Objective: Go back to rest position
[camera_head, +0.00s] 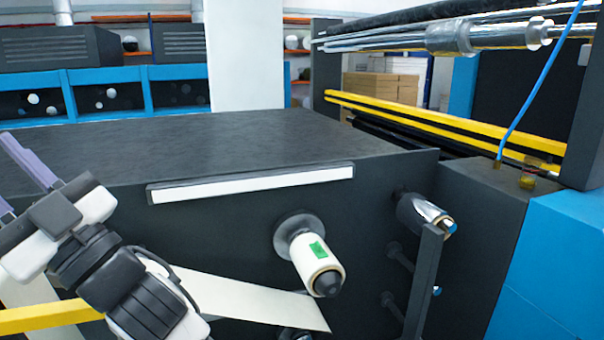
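My gripper (8,178) is at the left edge of the head view. Its two grey-purple fingers point up and left and stand apart, with nothing seen between them. The far ends of the fingers are partly cut off by the frame edge. My arm's white and black links fill the lower left. A white roll (301,253) with a green patch sits on a spindle on the dark machine's front face, well to the right of my gripper and apart from it.
The dark machine (230,140) has a flat top and a white strip (255,184) on its front edge. A silver spindle (425,214) and an upright bar (424,280) jut out at right. A pale sheet (250,298) and yellow bar (50,317) lie low, near my arm.

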